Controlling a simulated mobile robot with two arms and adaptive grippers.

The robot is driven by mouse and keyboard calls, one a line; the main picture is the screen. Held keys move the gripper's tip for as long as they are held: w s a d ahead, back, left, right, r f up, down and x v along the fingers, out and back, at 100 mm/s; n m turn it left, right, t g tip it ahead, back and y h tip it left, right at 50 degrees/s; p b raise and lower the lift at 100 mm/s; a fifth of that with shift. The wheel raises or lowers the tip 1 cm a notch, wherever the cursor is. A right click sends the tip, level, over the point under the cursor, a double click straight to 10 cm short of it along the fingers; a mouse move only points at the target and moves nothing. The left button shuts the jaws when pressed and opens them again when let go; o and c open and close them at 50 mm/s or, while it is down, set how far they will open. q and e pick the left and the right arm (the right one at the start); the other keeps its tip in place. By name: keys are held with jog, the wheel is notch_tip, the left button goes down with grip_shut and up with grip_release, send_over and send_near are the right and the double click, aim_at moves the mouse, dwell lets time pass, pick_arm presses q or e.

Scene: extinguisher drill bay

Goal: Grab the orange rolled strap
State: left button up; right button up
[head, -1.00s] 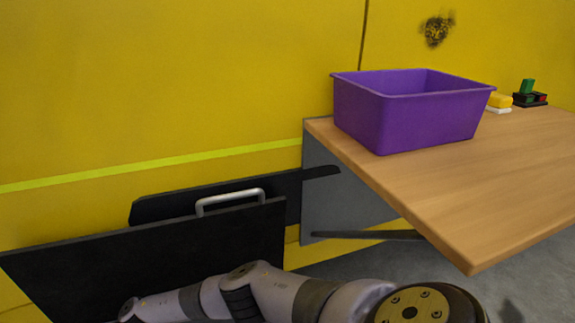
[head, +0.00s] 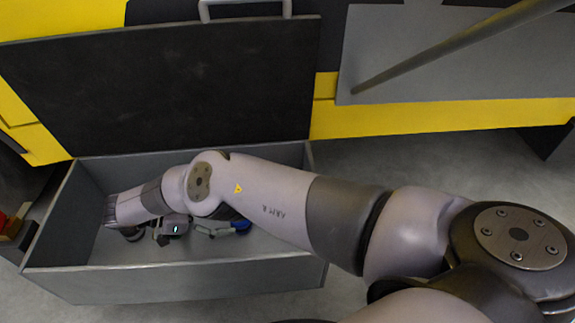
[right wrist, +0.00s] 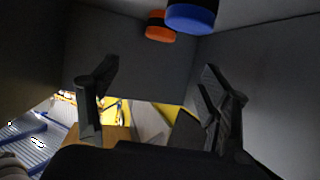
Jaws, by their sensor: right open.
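The orange rolled strap (right wrist: 161,26) shows in the right wrist view, near the top edge, with a dark band on it. It lies just beside a blue rounded thing (right wrist: 191,14). My right gripper (right wrist: 163,88) is open, with nothing between its fingers; the strap is above the gap between them in the picture, apart from both. In the head view my right arm reaches down into a grey open bin (head: 200,280), and the strap cannot be seen there. My left gripper is not in view.
The bin's raised black lid (head: 170,85) stands behind it. A tool with a blue end (head: 240,225) lies in the bin, partly behind my arm. The bin walls are close around the gripper. A grey slanted bar (head: 450,48) is at upper right.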

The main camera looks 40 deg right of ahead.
jog(key=b+x, duration=0.2)
jog(key=x, duration=0.9)
jog(key=shift+s+d+f+b, duration=0.1)
jog(key=shift+d+f+b, duration=0.15)
jog(key=shift+b, duration=0.05)
jog(key=b+x, duration=0.3)
jog(key=x, duration=0.1)
jog(key=shift+d+f, duration=0.2)
jog(key=shift+d, duration=0.15)
jog(key=shift+s+d+b, duration=0.15)
jog(key=shift+d+b, duration=0.15)
jog(key=c, duration=1.4)
jog(key=shift+r, duration=0.1)
jog(key=shift+c, duration=0.2)
